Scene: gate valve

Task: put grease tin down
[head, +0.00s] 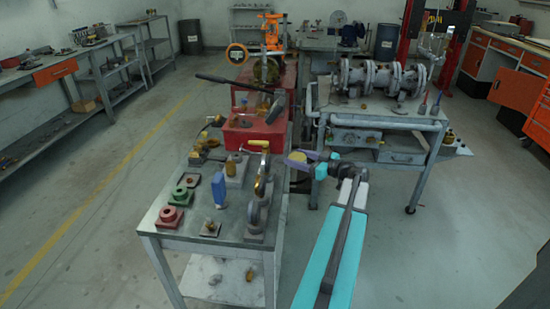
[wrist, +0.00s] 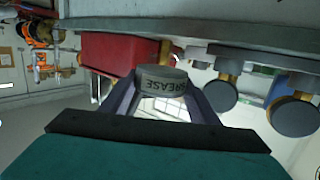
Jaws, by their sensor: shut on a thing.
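The tin sits between the two dark fingers in the wrist view. In the head view my gripper (head: 303,160) is just off the right edge of the grey worktable (head: 178,228), where the tin shows as a small yellowish disc (head: 297,157). The tin appears held in the air, clear of the table; its underside is hard to make out.
The worktable carries red blocks (head: 168,218), a blue upright piece (head: 219,191), a round grey part (head: 257,215) and a red box (head: 252,131) with a hammer (head: 235,85) over it. A second table (head: 375,118) with a pipe valve assembly (head: 375,77) stands to the right.

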